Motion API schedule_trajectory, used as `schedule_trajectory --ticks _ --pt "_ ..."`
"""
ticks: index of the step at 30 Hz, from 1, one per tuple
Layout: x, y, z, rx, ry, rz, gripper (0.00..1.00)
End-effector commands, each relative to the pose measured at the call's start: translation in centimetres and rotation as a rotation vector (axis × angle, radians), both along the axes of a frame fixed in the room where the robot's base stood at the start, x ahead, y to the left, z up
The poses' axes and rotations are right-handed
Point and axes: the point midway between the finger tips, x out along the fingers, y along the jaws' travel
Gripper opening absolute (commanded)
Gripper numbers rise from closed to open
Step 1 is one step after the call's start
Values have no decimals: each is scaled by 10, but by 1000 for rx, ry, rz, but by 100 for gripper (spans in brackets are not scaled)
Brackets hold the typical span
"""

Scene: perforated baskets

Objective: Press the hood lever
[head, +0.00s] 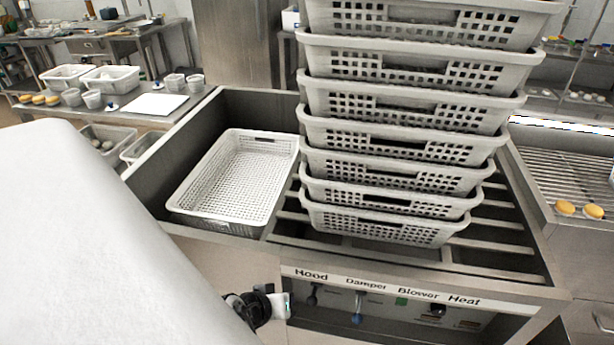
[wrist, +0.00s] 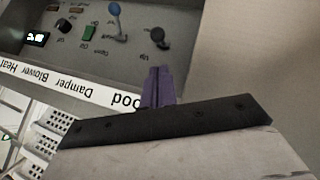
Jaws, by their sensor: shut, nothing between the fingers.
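The control panel sits recessed in the front of the metal cabinet, under a white label strip (head: 400,289) reading Hood, Damper, Blower, Heat. The hood lever (head: 312,296) is small and dark, below the word Hood. In the wrist view, where the panel appears upside down, the dark hood lever (wrist: 158,36) is just beyond my fingertips. My gripper (head: 281,304) is just left of the hood lever in the head view. Its purple fingers are together in the wrist view (wrist: 157,72) and hold nothing. A gap shows between the fingertips and the lever.
A blue-tipped damper lever (head: 357,308) and a green button (head: 401,301) are right of the hood lever. A tall stack of perforated baskets (head: 405,145) stands on the cabinet's rails. A single empty basket (head: 285,160) lies left of it. My white arm fills the lower left.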

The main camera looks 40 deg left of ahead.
Motion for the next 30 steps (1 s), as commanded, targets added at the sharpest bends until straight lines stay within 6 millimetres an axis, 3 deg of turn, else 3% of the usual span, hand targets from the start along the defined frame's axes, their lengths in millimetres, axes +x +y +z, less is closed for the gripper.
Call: schedule_trajectory --ticks 11,23,30 --pt "6 1 -6 0 -1 1 0" --pt "52 6 -55 -1 1 2 0" --pt "67 8 -71 2 0 4 0"
